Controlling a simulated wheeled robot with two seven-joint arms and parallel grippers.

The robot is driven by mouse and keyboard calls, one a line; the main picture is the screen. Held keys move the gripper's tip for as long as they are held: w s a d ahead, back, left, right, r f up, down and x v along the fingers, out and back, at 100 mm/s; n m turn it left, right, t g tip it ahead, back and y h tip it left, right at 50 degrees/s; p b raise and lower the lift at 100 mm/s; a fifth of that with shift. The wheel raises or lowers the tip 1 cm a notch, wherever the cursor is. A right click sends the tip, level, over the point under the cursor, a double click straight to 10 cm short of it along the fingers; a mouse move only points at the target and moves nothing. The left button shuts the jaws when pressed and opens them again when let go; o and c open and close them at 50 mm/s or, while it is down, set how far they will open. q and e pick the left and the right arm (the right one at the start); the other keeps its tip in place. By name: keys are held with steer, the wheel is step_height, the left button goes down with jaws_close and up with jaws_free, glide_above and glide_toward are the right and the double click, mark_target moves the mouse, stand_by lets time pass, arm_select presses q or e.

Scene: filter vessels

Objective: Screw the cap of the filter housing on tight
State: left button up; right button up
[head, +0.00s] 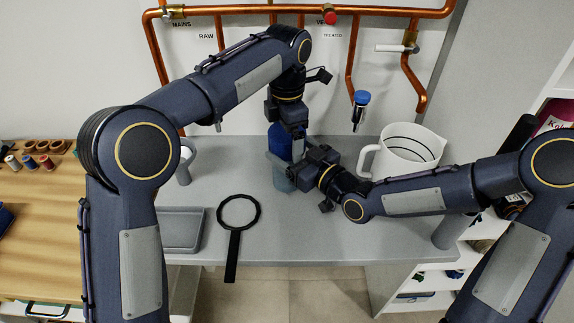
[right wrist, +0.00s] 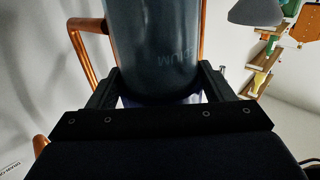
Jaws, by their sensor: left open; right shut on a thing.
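The filter housing stands at the back middle of the grey table, partly hidden by my arms. Its blue cap (head: 278,143) is on top, and its grey-blue bowl (head: 283,183) shows below. I cannot tell how tightly the cap sits. My left gripper (head: 292,129) points down from above, open, at the cap; touching or just apart is unclear. My right gripper (head: 292,168) comes in from the right and is shut on the bowl. In the right wrist view the bowl (right wrist: 155,45) stands between the two fingers (right wrist: 160,88), with faint lettering on it.
A black ring-headed wrench (head: 233,245) lies at the table's front, beside a grey tray (head: 182,247). A white jug (head: 411,155) stands right of the housing. Copper pipes (head: 240,9) run along the wall; a blue-topped fitting (head: 362,98) hangs near them.

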arm_select(q)
steer(key=shift+f, duration=0.35)
steer(key=shift+c, duration=0.4)
steer(key=c, duration=0.9)
steer(key=shift+m, duration=1.6)
steer(key=o, duration=0.8)
steer(key=shift+o, duration=1.3)
steer(key=shift+s, duration=0.1)
